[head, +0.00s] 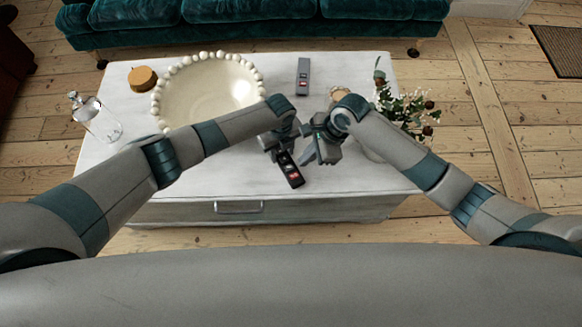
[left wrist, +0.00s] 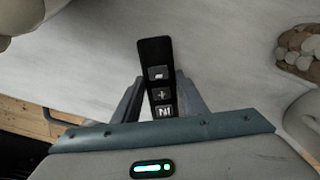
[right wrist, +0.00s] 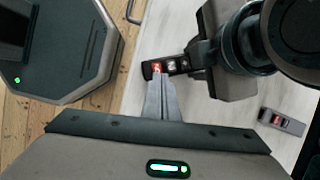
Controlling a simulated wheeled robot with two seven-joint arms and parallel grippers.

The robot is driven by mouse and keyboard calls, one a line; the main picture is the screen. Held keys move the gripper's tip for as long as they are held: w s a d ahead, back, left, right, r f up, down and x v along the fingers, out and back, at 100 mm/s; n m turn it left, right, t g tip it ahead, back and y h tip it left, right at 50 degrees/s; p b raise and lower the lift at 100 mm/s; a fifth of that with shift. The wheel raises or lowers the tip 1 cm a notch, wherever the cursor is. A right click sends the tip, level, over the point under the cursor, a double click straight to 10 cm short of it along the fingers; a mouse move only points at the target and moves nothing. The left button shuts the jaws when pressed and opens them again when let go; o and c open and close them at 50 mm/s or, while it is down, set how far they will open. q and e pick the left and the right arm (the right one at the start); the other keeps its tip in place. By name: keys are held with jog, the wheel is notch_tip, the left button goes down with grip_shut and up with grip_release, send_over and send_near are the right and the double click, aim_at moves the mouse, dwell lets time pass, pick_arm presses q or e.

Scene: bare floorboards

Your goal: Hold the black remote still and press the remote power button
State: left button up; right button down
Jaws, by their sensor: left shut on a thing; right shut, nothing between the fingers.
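The black remote (head: 289,172) is near the front edge of the white table, its red button toward the front end. My right gripper (head: 308,160) is shut and empty, just right of the remote.
A grey remote (head: 302,78) lies at the back of the white table (head: 340,215). A beaded bowl (head: 207,90), a glass bottle (head: 95,118) and a round wooden object (head: 142,78) are on the left. A flower arrangement (head: 405,108) stands on the right, close to my right arm.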

jog(key=t, duration=0.2)
jog(key=s+a+r+m+t+y, duration=0.1)
jog(key=t, duration=0.1)
jog(key=a+r+m+t, duration=0.1)
jog(key=t, duration=0.1)
jog(key=shift+s+a+t+y, duration=0.15)
jog(key=shift+s+t+y, duration=0.1)
jog(key=shift+t+y, duration=0.15)
dwell(0.4)
send_over(297, 179)
jog(key=shift+f, duration=4.35)
jog(key=shift+f, duration=0.8)
jog(key=shift+r, duration=0.85)
jog(key=shift+r, duration=0.15)
